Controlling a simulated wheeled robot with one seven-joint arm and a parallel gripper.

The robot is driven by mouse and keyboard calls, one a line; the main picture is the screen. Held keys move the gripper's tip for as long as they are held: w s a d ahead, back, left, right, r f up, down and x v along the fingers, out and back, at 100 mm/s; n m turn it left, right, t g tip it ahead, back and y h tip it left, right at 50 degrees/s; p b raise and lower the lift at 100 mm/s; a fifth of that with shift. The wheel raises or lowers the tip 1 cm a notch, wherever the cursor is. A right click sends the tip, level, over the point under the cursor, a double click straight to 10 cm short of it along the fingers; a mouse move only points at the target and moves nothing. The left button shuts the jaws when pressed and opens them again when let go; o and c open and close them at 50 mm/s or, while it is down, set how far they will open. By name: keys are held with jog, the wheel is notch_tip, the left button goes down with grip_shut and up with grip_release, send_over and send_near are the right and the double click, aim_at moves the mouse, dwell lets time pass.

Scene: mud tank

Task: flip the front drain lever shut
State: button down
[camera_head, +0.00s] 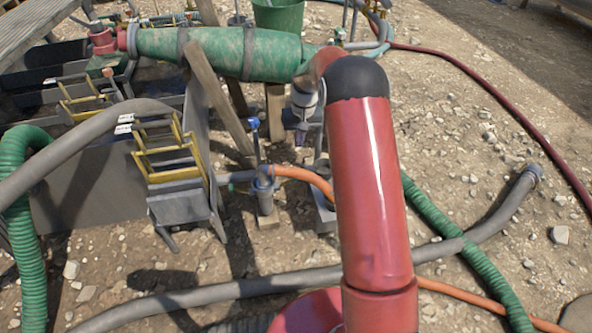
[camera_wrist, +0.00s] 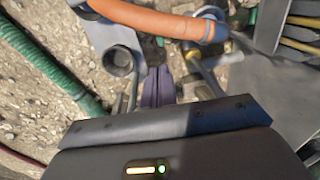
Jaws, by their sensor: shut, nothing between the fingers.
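A thin upright lever with a blue tip (camera_head: 254,124) stands on a grey valve post (camera_head: 265,190) beside the tank, where the orange hose (camera_head: 300,174) starts. It looks like the drain lever, but no label shows. My gripper (camera_head: 302,138) is to the right of the lever, apart from it, above the orange hose. In the wrist view my gripper (camera_wrist: 158,72) shows two purple fingers closed together with nothing between them. A metal rod (camera_wrist: 207,76) lies just right of the fingers; I cannot tell if it is the lever.
The grey tank (camera_head: 100,180) with yellow frames (camera_head: 165,160) stands at left. A large green pipe (camera_head: 220,50) on wooden props crosses behind. A grey hose (camera_head: 270,286) and a green hose (camera_head: 450,228) lie on stony ground. A grey ring-shaped fitting (camera_wrist: 118,60) is left of the fingers.

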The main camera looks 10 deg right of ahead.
aim_at(295, 176)
jog(key=shift+f, duration=0.1)
jog(key=f, duration=0.9)
jog(key=a+f+b, duration=0.1)
jog(key=f, duration=0.3)
jog(key=shift+a+f, duration=0.1)
jog(key=shift+f, duration=0.3)
jog(key=d+f+y+b, duration=0.3)
jog(key=f+b, duration=0.3)
jog(key=shift+d+f, duration=0.15)
jog(key=shift+d, duration=0.05)
dwell(0.3)
dwell(0.7)
jog(key=shift+r, duration=0.8)
